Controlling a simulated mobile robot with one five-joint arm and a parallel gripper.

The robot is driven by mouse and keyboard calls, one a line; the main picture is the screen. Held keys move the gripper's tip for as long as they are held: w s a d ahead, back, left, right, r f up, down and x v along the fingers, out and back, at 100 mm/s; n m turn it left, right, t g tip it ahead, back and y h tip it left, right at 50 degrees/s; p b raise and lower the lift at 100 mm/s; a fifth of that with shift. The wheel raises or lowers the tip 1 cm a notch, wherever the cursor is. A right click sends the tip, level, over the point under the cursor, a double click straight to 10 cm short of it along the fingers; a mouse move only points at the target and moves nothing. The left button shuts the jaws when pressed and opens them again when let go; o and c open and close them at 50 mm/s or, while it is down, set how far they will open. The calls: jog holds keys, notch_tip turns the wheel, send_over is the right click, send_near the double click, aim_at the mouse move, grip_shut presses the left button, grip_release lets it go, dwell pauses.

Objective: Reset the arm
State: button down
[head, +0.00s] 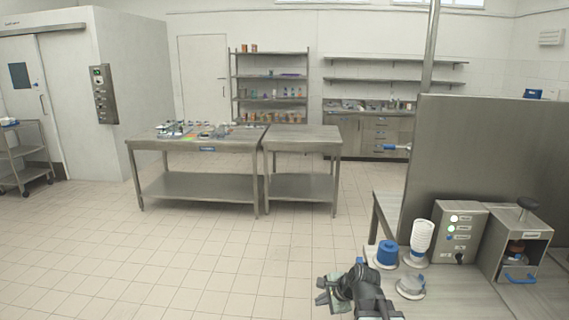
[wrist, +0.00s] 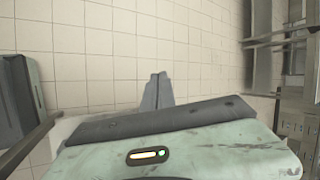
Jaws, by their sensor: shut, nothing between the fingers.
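My gripper (head: 325,294) shows at the bottom of the head view, left of the bench on the right, over the tiled floor. Its fingers are shut with nothing between them. In the wrist view the pale green gripper body fills the lower part, and the grey shut fingertips (wrist: 157,90) point up against the tiles. My dark arm reaches in from the bottom edge of the head view. Part of the arm is cut off by that edge.
Two tables (head: 303,139) stand farther back. The tiled floor is clear.

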jog(key=s+d+f+n+g+h, duration=0.2)
jog(key=s+n+g, duration=0.1)
jog(key=s+n, duration=0.3)
jog(key=s+d+f+n+g+h, duration=0.2)
jog(key=s+n, duration=0.4)
jog(key=n, duration=0.3)
jog(key=shift+s+d+g, duration=0.3)
jog(key=shift+s+g, duration=0.1)
